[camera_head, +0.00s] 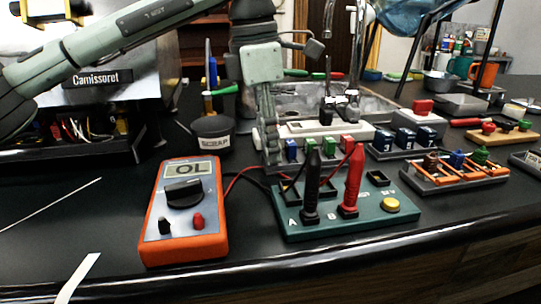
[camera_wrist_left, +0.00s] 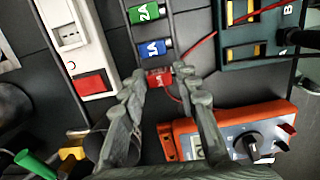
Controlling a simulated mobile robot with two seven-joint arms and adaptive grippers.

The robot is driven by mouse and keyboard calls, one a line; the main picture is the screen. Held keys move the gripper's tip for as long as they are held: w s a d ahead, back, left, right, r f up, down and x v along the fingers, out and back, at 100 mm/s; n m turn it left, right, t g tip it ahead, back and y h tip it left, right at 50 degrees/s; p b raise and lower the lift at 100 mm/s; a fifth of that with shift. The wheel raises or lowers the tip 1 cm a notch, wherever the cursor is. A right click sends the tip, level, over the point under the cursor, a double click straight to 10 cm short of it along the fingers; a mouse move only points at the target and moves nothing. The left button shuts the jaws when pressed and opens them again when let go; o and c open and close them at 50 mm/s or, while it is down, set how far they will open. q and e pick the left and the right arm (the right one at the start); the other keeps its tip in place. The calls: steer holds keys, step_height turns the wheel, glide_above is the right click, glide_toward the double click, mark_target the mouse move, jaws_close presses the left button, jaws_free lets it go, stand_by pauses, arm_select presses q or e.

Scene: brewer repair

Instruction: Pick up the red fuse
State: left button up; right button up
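The red fuse (camera_wrist_left: 160,78) sits in the rack, at the near end of the row in the left wrist view, with a blue fuse marked 1A (camera_wrist_left: 153,47) and a green fuse marked 2A (camera_wrist_left: 146,13) beyond it. My left gripper (camera_wrist_left: 158,84) is open, its fingertips on either side of the red fuse with gaps visible. In the head view, my left gripper (camera_head: 271,150) points down at the rack's left end, left of the blue fuse (camera_head: 291,149), and hides the red fuse there. My right gripper is not in view.
An orange multimeter (camera_head: 184,214) reading OL stands at front left. A green test board (camera_head: 345,222) with upright black and red probes is close to the rack. A black scrap cup (camera_head: 212,133) stands left of the gripper. Red and black leads cross nearby.

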arm_select(q)
steer(key=c, duration=0.4)
